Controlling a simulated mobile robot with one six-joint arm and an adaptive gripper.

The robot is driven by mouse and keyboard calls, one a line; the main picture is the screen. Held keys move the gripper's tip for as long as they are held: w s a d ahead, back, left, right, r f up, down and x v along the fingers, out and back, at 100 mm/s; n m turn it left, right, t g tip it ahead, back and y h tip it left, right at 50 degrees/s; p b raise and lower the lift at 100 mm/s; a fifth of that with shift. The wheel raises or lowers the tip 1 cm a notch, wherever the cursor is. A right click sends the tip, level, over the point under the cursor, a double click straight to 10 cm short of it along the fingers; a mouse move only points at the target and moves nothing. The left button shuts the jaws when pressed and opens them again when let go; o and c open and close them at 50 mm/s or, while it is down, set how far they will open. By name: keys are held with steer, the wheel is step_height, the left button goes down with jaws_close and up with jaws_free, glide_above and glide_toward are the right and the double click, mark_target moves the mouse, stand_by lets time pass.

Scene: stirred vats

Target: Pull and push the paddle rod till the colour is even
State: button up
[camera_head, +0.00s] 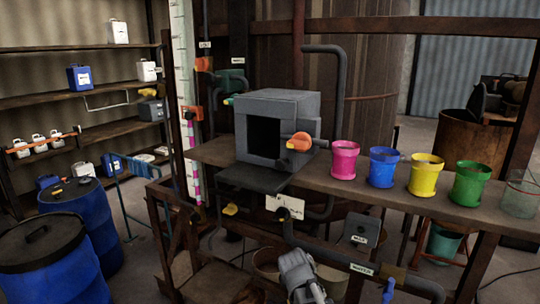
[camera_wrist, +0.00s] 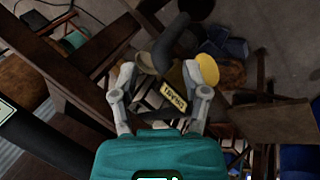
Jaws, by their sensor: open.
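I cannot tell for sure which part is the paddle rod. In the head view, a thin orange rod (camera_head: 372,98) juts out from the large brown vat (camera_head: 375,70), behind the bench. An orange lever (camera_head: 298,142) sits on the front of a grey box (camera_head: 282,118) with a dark opening. The liquid and its colour do not show. My gripper (camera_wrist: 160,72) is in the wrist view, with its two grey fingers apart and nothing held between them. Beyond the fingers are a small lettered plate (camera_wrist: 175,98) and a yellow disc (camera_wrist: 208,69).
A pink bucket (camera_head: 344,160), a blue bucket (camera_head: 382,167), a yellow bucket (camera_head: 424,175), a green bucket (camera_head: 468,184) and a clear jar (camera_head: 520,195) stand on the bench (camera_head: 400,196). Pipes (camera_head: 340,258) run below. Blue drums (camera_head: 50,258) stand at left.

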steer(key=s+d+f+m+g+y+b, duration=0.2)
steer(key=s+d+f+m+y, duration=0.1)
steer(key=s, duration=0.5)
steer(key=shift+d+f+y+b, duration=0.2)
steer(key=shift+f+y+b, duration=0.1)
steer(key=shift+f+y, duration=0.65)
